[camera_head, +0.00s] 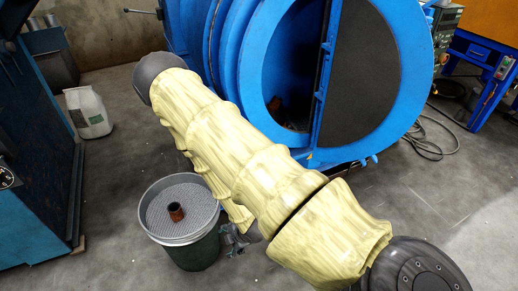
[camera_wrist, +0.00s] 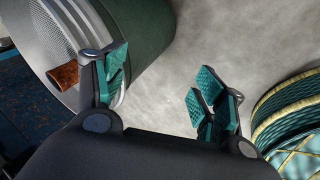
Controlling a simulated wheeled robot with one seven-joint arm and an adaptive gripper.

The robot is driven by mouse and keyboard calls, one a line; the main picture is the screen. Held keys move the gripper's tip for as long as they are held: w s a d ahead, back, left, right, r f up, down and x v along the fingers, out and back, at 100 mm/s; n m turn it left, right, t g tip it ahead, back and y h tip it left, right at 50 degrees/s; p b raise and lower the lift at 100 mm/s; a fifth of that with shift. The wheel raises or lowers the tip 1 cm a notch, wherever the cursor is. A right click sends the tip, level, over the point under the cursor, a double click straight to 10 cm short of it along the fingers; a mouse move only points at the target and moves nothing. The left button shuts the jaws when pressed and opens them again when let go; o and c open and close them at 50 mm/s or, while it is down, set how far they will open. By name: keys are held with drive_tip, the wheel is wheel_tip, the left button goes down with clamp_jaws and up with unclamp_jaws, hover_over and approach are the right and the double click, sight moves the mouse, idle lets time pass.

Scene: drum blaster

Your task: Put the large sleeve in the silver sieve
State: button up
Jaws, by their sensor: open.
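A brown, rusty-looking sleeve (camera_head: 176,212) stands upright in the silver sieve (camera_head: 200,198), which sits on top of a dark green bucket (camera_head: 196,250). The wrist view shows the sleeve (camera_wrist: 63,76) against the perforated mesh of the sieve (camera_wrist: 45,32), at the left. My gripper (camera_wrist: 160,88) is open with nothing between its teal-padded fingers. Its left finger overlaps the sieve's rim in the picture; I cannot tell if they touch. The sleeve is apart from both fingers. In the head view my gripper is mostly hidden behind my covered arm, just right of the bucket.
The large blue drum machine (camera_head: 375,30) stands behind my arm, its round door open. A blue cabinet (camera_head: 30,190) stands at the left and a white bag (camera_head: 88,112) behind the bucket.

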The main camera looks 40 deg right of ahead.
drive_tip(key=s+a+m+g, duration=0.2)
drive_tip(key=s+m, duration=0.6)
drive_tip(key=s, duration=0.3)
drive_tip(key=s+a+m+g+h, duration=0.1)
drive_tip(key=s+a+m+g, duration=0.2)
drive_tip(key=s+m, duration=0.4)
drive_tip(key=s, duration=0.4)
drive_tip(key=shift+r+m+g, duration=0.3)
drive_tip(key=shift+m, duration=0.1)
drive_tip(key=shift+a+r, duration=0.1)
